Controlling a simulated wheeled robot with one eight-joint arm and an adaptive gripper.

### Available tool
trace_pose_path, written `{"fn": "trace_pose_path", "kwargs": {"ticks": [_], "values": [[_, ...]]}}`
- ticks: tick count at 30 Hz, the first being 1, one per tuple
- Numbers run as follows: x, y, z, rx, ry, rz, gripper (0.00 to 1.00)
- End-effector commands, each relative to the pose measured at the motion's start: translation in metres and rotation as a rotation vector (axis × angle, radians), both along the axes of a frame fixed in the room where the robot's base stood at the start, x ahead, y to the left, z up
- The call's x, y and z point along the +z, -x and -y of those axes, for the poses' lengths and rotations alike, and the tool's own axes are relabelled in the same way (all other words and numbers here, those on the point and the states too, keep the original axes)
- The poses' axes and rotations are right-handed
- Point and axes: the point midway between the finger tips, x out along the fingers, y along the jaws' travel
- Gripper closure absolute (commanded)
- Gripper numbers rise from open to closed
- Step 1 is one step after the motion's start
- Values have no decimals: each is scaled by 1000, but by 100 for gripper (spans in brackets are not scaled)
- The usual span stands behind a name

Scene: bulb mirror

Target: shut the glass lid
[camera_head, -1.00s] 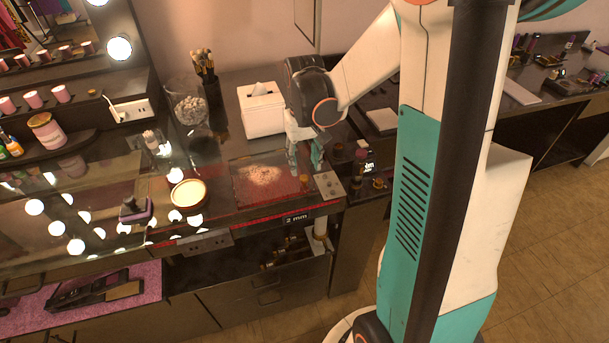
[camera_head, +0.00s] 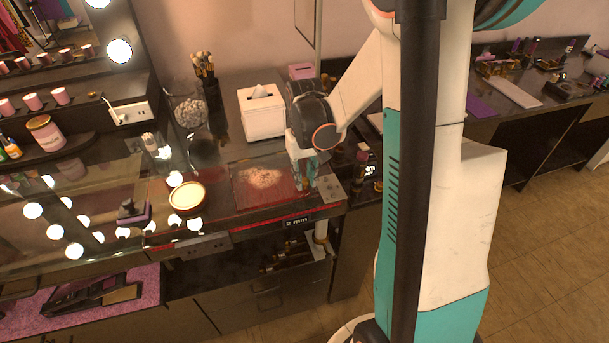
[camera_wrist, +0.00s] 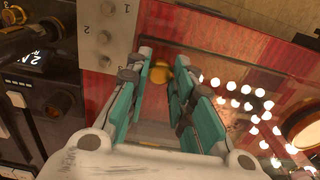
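The glass lid (camera_head: 241,204) looks like a dark, reflective pane over a red surface on the vanity top. In the wrist view the glass (camera_wrist: 232,128) mirrors a cluster of bulbs. How far the lid stands open is unclear.
A grey panel with numbered buttons (camera_head: 330,189) lies just right of my gripper, and a "2 mm" display (camera_head: 297,221) is on the front edge. A tissue box (camera_head: 262,112) stands behind. A round cream-coloured compact (camera_head: 187,195) lies to the left. Dark bottles (camera_head: 361,174) stand to the right.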

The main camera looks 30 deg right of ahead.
Motion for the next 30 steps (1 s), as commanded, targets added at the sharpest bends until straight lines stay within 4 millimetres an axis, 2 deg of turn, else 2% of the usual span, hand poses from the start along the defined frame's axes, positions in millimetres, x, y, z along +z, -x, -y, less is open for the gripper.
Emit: {"fn": "trace_pose_path", "kwargs": {"ticks": [7,12,13,15,26,30], "values": [[-12,3,-1,0,14,48,100],[-9,3,-1,0,14,50,100],[-9,3,-1,0,14,50,72],[-9,3,-1,0,14,50,57],[-8,3,-1,0,14,50,57],[2,3,-1,0,14,50,57]]}}
